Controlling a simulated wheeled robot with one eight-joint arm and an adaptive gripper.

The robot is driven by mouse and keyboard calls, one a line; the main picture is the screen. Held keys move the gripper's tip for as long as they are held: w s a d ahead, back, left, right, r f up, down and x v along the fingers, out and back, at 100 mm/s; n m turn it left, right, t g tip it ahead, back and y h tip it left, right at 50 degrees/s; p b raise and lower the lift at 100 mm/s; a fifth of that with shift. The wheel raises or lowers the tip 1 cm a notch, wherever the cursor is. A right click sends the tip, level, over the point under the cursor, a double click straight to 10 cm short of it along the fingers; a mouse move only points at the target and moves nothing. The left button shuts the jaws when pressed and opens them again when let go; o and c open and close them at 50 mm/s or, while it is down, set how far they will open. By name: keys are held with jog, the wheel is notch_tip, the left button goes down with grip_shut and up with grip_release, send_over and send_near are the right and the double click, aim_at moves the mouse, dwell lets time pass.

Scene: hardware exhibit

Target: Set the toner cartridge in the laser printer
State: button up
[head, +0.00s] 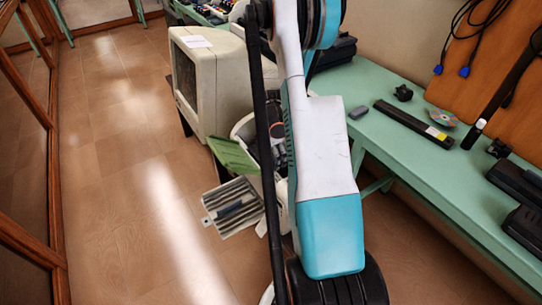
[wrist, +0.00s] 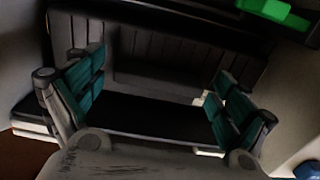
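The laser printer (head: 243,130) is the pale machine with a green flap, mostly hidden behind my arm in the head view. Its slatted tray (head: 235,206) hangs out at the front. My gripper (wrist: 153,100) is open, with its two teal-padded fingers wide apart in the wrist view. Between and beyond the fingers lies a long black body (wrist: 150,118) beside a dark ribbed surface (wrist: 150,50). I cannot tell if this body is the toner cartridge or part of the printer. My arm hides the gripper in the head view.
A beige monitor (head: 207,80) stands left of the printer. A green table (head: 385,150) on the right bears a long black bar (head: 410,122) with a label, a disc (head: 442,118) and dark devices (head: 522,190). The floor (head: 120,190) at left is clear.

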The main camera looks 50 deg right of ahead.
notch_tip(320, 180, up, 12)
jog(key=p, duration=0.4)
jog(key=shift+r, duration=0.25)
dwell(0.6)
